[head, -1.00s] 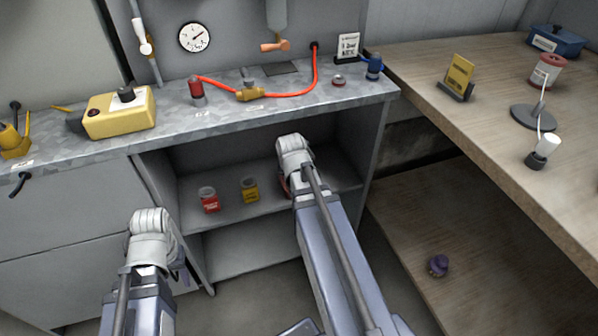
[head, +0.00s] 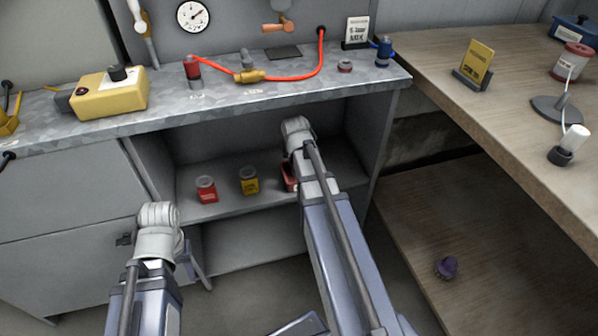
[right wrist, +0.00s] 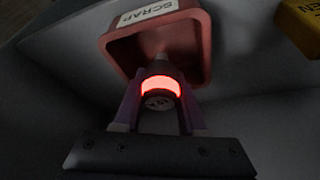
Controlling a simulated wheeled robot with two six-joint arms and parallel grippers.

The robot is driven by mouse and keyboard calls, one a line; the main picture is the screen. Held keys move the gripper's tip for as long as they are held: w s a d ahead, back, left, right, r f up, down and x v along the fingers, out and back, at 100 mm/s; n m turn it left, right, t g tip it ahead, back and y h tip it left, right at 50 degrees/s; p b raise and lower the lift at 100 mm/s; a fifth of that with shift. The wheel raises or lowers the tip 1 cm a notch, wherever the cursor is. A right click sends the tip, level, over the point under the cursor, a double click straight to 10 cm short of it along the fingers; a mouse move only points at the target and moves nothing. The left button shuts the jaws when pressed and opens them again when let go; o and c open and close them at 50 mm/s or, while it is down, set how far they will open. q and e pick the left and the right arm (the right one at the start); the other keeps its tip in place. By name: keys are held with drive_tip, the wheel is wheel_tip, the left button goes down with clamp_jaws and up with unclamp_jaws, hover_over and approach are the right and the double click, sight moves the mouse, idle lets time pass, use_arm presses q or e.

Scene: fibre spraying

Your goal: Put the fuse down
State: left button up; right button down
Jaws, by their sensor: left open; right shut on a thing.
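The fuse (right wrist: 160,88), a dark stubby cylinder with a glowing red band, shows in the right wrist view. My right gripper (right wrist: 158,104) is shut on it. The fuse's far end overlaps the opening of a red bin labelled SCRAP (right wrist: 114,48); I cannot tell how deep it reaches. In the head view my right arm reaches into the open shelf under the counter, hiding the gripper and fuse. The SCRAP bin (head: 288,174) shows partly behind that arm. My left gripper (head: 188,258) is mostly hidden by its wrist, low before the cabinet, apart from the objects.
A red container (head: 206,190) and a yellow container (head: 249,181) stand on the shelf left of my right arm. The metal counter (head: 290,94) above carries a yellow box (head: 110,97) and a red hose (head: 300,72). A wooden bench (head: 520,115) stands right.

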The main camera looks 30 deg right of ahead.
use_arm(q)
drive_tip(key=shift+f+b, duration=0.65)
drive_tip(key=shift+f, duration=0.5)
use_arm(e)
drive_tip(key=shift+f, duration=1.15)
use_arm(q)
drive_tip(key=shift+f, duration=0.1)
use_arm(e)
drive_tip(key=shift+f, duration=0.1)
drive_tip(key=shift+f, duration=0.15)
drive_tip(key=c, duration=0.8)
unclamp_jaws()
drive_tip(key=shift+o, duration=0.2)
use_arm(q)
wheel_tip(320, 180, up, 7)
drive_tip(key=p, duration=0.7)
use_arm(e)
drive_tip(key=v, duration=0.8)
drive_tip(key=shift+w, duration=0.15)
